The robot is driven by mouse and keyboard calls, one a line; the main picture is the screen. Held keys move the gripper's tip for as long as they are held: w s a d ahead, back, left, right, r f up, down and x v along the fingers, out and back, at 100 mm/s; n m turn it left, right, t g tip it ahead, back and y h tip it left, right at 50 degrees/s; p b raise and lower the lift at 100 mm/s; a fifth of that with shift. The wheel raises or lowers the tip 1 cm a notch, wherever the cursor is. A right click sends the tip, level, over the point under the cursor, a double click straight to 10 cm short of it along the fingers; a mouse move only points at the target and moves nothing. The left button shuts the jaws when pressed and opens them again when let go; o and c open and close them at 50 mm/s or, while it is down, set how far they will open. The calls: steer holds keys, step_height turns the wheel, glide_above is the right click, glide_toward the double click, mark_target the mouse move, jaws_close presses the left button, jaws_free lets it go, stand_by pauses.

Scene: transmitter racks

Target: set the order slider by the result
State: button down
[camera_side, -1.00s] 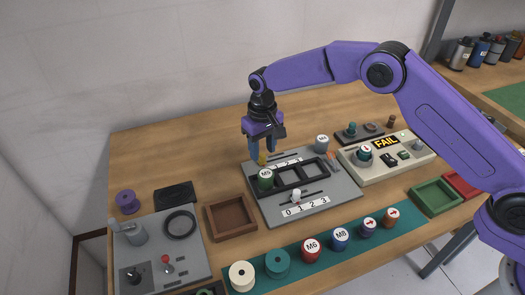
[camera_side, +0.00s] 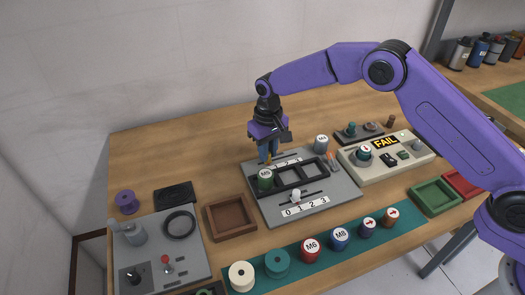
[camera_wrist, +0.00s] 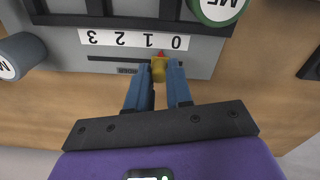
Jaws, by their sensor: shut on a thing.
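My gripper (camera_side: 268,156) is shut on a small yellow slider knob (camera_wrist: 158,70) at the back slot of the grey panel (camera_side: 341,190). In the wrist view the fingers sit on both sides of the knob. Its red pointer lies between 0 and 1 on the upside-down number strip (camera_wrist: 133,40), nearer 1. In the side view the fingers hide part of this strip. A second slider with a white knob (camera_side: 296,195) is at the panel's front, above another 0-to-3 strip (camera_side: 305,207). The tester display (camera_side: 385,142) at right reads FAIL.
A green M5 cylinder (camera_side: 265,178) stands in the left cell of the black frame (camera_side: 290,177), close to my gripper. A grey M4 cylinder (camera_side: 321,143) stands behind the panel's right part. Several labelled cylinders line the front mat (camera_side: 355,243). A brown tray (camera_side: 231,217) is left.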

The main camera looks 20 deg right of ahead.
mark_target(283, 158)
steer(key=d, duration=0.5)
steer(key=c, duration=1)
jaws_free()
steer(key=shift+a, duration=0.1)
steer(key=shift+r, duration=0.15)
step_height(283, 158, up, 17)
steer(key=shift+r, duration=0.1)
steer(key=shift+s, duration=0.1)
